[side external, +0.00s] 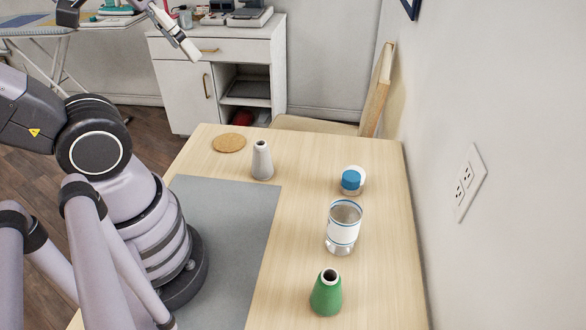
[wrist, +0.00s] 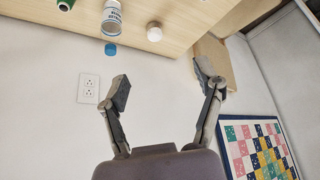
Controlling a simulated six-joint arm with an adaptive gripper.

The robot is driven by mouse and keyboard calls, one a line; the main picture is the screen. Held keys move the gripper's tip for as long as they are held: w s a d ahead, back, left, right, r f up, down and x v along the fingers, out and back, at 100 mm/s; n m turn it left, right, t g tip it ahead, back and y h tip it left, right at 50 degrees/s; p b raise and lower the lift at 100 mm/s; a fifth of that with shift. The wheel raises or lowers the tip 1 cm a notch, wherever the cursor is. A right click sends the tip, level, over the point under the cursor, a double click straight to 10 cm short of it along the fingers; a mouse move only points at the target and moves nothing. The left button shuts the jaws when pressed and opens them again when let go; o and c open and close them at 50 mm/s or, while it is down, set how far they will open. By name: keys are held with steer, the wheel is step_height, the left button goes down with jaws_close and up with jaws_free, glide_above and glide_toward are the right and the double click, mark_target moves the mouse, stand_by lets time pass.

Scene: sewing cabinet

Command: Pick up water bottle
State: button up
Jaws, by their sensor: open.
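The water bottle (side external: 343,232) stands upright on the right part of the wooden table in the side view. It has a white label with blue bands, a clear upper part that is hard to see, and a blue cap (side external: 351,180). It also shows at the top of the wrist view (wrist: 113,15), which is upside down, with its cap below the label. My gripper (wrist: 163,84) is open and empty in the wrist view, its fingers spread wide and apart from the bottle. In the side view part of my arm reaches the upper left, away from the bottle.
A white-grey vase (side external: 262,163) and a cork coaster (side external: 229,143) are farther back. A grey mat (side external: 228,210) lies at left. The wall (side external: 490,110) borders the right.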

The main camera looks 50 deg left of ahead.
steer(key=w+d+f+n+g+h, duration=0.2)
steer(key=w+f+n+g+h, duration=0.25)
steer(key=w, duration=0.25)
steer(key=w+d+f+n+g+h, duration=0.3)
steer(key=w+f+n+g+h, duration=0.1)
steer(key=w+f+g+h, duration=0.15)
steer(key=n+t+h, duration=0.3)
steer(key=n+h, duration=0.5)
steer(key=n, duration=0.1)
glide_toward(346, 173)
steer(key=d+f, duration=0.1)
steer(key=d, duration=0.5)
steer(key=shift+m, duration=0.25)
steer(key=shift+s+d+r, duration=0.1)
steer(key=shift+d, duration=1.2)
steer(key=shift+s+d+r, duration=0.1)
steer(key=shift+d, duration=1.25)
jaws_close()
